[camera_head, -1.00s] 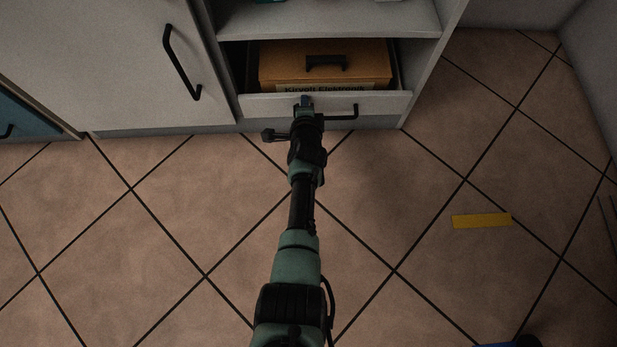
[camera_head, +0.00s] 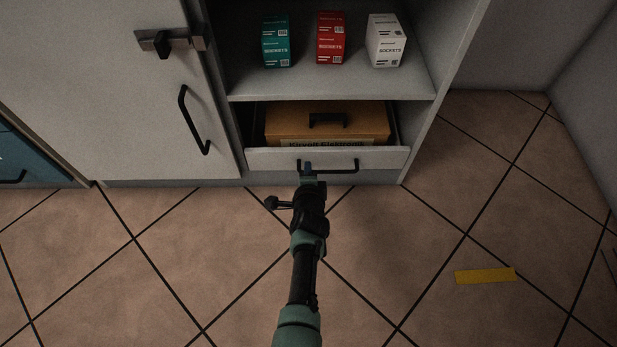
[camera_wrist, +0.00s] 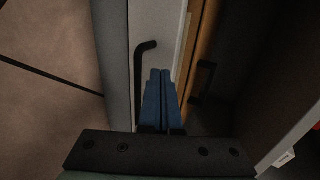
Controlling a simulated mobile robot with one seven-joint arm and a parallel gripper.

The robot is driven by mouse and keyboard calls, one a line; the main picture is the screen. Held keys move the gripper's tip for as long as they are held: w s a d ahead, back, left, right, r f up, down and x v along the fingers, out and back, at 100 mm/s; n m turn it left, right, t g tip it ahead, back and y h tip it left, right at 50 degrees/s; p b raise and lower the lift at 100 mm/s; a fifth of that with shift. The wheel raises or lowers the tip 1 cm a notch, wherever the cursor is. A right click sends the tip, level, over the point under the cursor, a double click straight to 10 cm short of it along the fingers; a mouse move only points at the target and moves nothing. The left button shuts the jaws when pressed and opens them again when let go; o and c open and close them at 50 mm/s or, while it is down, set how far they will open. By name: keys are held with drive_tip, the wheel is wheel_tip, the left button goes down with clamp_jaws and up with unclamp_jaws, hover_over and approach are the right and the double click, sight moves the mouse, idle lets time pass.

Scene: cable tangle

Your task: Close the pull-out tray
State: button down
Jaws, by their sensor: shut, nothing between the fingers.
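The pull-out tray (camera_head: 384,158) is a low grey-white drawer at the bottom of the cabinet. It has a black bar handle (camera_head: 342,166) on its front. The tray stands partly out, and an orange-brown case (camera_head: 290,123) with a dark handle lies in it. My gripper (camera_head: 308,168) is at the tray front, by the left part of the handle. In the wrist view its blue fingers (camera_wrist: 160,85) are shut with nothing between them, close to the tray front and beside the handle (camera_wrist: 140,75). I cannot tell whether they touch the front.
A shelf above the tray holds a teal box (camera_head: 276,42), a red box (camera_head: 331,38) and a white box (camera_head: 386,41). A closed cabinet door (camera_head: 120,110) with a latch is to the left. A yellow strip (camera_head: 485,276) lies on the otherwise clear tiled floor.

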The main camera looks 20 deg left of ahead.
drive_tip(key=p+v, duration=0.6)
drive_tip(key=v, duration=0.4)
drive_tip(key=w+r+n+t+p, duration=0.2)
drive_tip(key=w+r, duration=0.2)
drive_tip(key=r, duration=0.9)
drive_tip(key=w+d+r+n+t+p, duration=0.15)
drive_tip(key=w+r, duration=0.25)
drive_tip(key=r, duration=0.8)
drive_tip(key=w+r+n+t+p, duration=0.2)
drive_tip(key=w+r+n, duration=0.1)
drive_tip(key=r, duration=1)
drive_tip(key=s+d+r+n+t+p, duration=0.2)
drive_tip(key=r, duration=0.9)
drive_tip(key=s+d+r+n+t+p, duration=0.1)
drive_tip(key=s+r+n+t, duration=0.15)
drive_tip(key=r, duration=0.95)
drive_tip(key=s+d+r+n+t+p, duration=0.1)
drive_tip(key=s+d+r+t+p, duration=0.15)
drive_tip(key=r, duration=0.85)
drive_tip(key=s+d+r+n+t+h+p, duration=0.3)
drive_tip(key=s+r+t+h+p, duration=0.1)
drive_tip(key=s+r, duration=1.35)
wheel_tip(320, 180, up, 37)
drive_tip(key=w+p, duration=0.2)
drive_tip(key=p, duration=3.4)
drive_tip(key=shift+w+r+g+y, duration=0.25)
drive_tip(key=shift+w+g+y, duration=0.05)
drive_tip(key=shift+w+g, duration=0.1)
